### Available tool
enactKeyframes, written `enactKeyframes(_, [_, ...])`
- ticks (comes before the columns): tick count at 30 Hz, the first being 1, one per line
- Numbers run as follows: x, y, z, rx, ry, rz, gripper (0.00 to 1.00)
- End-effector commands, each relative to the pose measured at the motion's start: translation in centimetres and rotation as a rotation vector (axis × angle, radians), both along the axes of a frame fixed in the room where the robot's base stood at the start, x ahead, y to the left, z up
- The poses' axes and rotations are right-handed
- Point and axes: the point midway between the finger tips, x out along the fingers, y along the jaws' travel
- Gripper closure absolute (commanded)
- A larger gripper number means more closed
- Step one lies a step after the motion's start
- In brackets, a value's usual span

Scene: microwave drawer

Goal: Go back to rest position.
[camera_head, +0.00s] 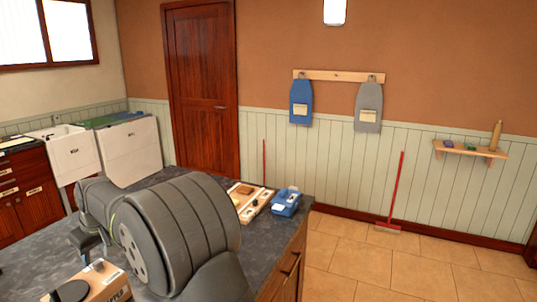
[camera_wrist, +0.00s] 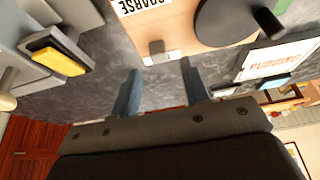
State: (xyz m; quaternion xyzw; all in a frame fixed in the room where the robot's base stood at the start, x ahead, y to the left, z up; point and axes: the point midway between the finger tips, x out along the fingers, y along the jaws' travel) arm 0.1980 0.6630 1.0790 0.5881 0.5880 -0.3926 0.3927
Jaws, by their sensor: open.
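My gripper (camera_wrist: 160,66) shows in the wrist view with its two blue-grey fingers spread apart and nothing between them. The fingers point over the dark worktop (camera_wrist: 95,88), towards a light wooden board (camera_wrist: 180,36) with a "COARSE" label and a dark round disc (camera_wrist: 225,20). I cannot tell whether the fingertips touch the board. In the head view my grey arm fills the lower middle, reaching left over the worktop (camera_head: 160,178), and I cannot make out the fingers. A wooden board (camera_head: 112,286) with a dark disc lies at its lower left.
A wooden tray (camera_head: 243,212) with small items and a blue box (camera_head: 287,204) lie right of my arm, near the worktop's edge. White boxes (camera_head: 130,150) stand behind it. In the wrist view a grey block with a yellow pad (camera_wrist: 62,58) lies left.

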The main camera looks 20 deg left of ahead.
Motion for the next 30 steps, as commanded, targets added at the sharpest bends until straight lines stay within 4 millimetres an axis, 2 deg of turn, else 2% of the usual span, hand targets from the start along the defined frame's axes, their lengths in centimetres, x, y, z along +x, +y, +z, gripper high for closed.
enactKeyframes(5, [0.0,1.3,-3.5,-0.004,0.001,0.0,0.58])
enactKeyframes(9, [0.0,-1.2,-3.0,0.0,0.0,-0.001,0.58])
enactKeyframes(30, [0.0,-6.4,10.3,0.004,-0.002,-0.001,0.58])
